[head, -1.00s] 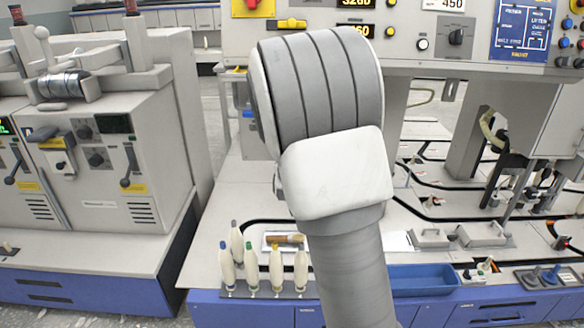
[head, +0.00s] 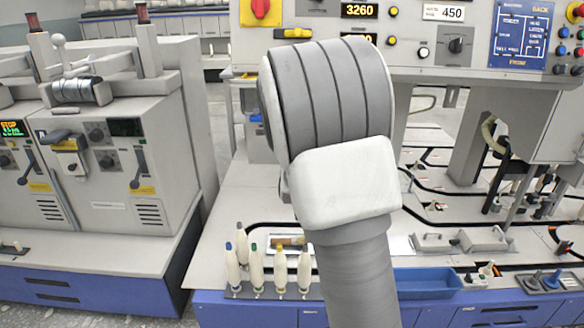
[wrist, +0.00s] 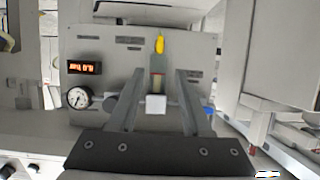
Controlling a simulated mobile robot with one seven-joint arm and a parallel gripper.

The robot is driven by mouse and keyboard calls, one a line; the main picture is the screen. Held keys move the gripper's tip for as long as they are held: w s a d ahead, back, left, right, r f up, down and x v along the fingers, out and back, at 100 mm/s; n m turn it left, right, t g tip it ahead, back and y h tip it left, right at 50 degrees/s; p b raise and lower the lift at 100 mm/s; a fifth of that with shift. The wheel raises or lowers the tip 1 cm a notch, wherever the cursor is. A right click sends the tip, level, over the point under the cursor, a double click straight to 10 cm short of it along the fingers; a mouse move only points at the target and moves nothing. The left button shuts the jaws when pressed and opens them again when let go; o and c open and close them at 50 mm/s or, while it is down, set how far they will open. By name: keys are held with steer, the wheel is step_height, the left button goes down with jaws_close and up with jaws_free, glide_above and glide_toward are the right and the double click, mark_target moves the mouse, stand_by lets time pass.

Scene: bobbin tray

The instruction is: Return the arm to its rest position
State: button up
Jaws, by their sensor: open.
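My gripper (wrist: 158,76) shows in the wrist view with its two fingers apart and nothing held between them. Beyond the fingers is a grey machine panel with a round gauge (wrist: 78,97), a red-lit display (wrist: 84,67) and a yellow-tipped part (wrist: 160,44). The fingers appear clear of the panel, but the gap is hard to judge. In the head view, my bent arm rises through the middle of the picture, and the gripper is hidden from sight there.
Several cream bobbins (head: 257,270) stand upright on the front ledge, left of my arm. A blue bin (head: 428,281) lies to its right. A grey machine (head: 110,185) stands at the left, and a control panel (head: 420,40) spans the back.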

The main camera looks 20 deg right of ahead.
steer(key=s+a+r+n+g+y, duration=0.1)
steer(key=s+a+r+g+y, duration=0.2)
steer(key=s, duration=0.5)
steer(key=s+a+r+n+y, duration=0.1)
steer(key=s+a+r, duration=0.1)
steer(key=s+a, duration=0.55)
steer(key=s+a+r+n+g+y, duration=0.1)
steer(key=s+a+r+g+y, duration=0.15)
steer(key=s, duration=0.75)
steer(key=s+a+n+g+h, duration=0.1)
steer(key=s+n+h, duration=0.1)
steer(key=s, duration=0.9)
step_height(320, 180, up, 24)
steer(key=p, duration=2.4)
steer(key=shift+f, duration=0.15)
steer(key=shift+m+y, duration=0.25)
steer(key=shift+m, duration=0.05)
